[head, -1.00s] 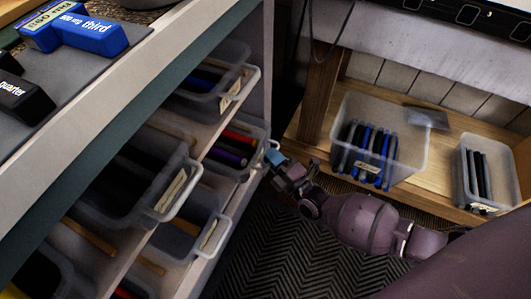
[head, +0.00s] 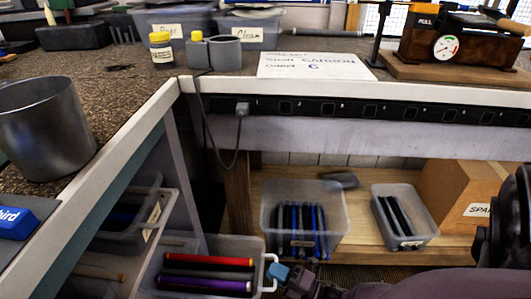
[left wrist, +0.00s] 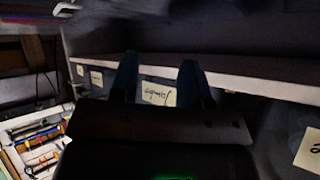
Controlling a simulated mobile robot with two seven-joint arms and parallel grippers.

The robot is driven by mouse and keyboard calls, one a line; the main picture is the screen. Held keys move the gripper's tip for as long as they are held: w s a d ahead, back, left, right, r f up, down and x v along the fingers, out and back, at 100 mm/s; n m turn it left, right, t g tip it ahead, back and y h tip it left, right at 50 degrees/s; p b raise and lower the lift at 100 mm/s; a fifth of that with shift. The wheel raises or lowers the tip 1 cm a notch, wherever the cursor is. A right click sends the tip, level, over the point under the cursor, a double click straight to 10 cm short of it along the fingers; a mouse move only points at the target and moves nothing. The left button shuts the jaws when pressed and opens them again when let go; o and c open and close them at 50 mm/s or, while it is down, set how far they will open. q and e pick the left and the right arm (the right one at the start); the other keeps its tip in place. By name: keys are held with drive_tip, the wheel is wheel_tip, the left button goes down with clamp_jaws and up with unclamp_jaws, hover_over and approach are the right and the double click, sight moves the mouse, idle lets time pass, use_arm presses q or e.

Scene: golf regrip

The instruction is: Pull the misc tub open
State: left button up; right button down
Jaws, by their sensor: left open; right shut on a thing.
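A clear tub (head: 255,248) with red, dark and purple grips (head: 205,275) stands out past the cabinet's side panel, low in the head view. I cannot read its label, so I cannot confirm that it is the misc tub. My right gripper (head: 279,273) has its blue fingertips shut on the tub's pale front handle (head: 269,262). The tub's lower part is cut off by the frame. My left gripper (left wrist: 157,68) shows only in the left wrist view. Its two dark fingers are apart and empty, before a shelf with labels.
Another clear tub (head: 125,238) sits on the cabinet shelf to the left. On the low wooden shelf at right are a tub of blue and black grips (head: 333,200), a smaller tub (head: 427,232) and a box (head: 465,190). A metal cup (head: 45,130) stands on the counter.

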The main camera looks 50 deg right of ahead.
drive_tip(key=shift+s, duration=0.2)
drive_tip(key=c, duration=1.2)
unclamp_jaws()
drive_tip(key=shift+d, duration=0.1)
drive_tip(key=p+v, duration=0.1)
drive_tip(key=v, duration=0.9)
drive_tip(key=shift+s+d+f, duration=0.1)
drive_tip(key=shift+s, duration=0.25)
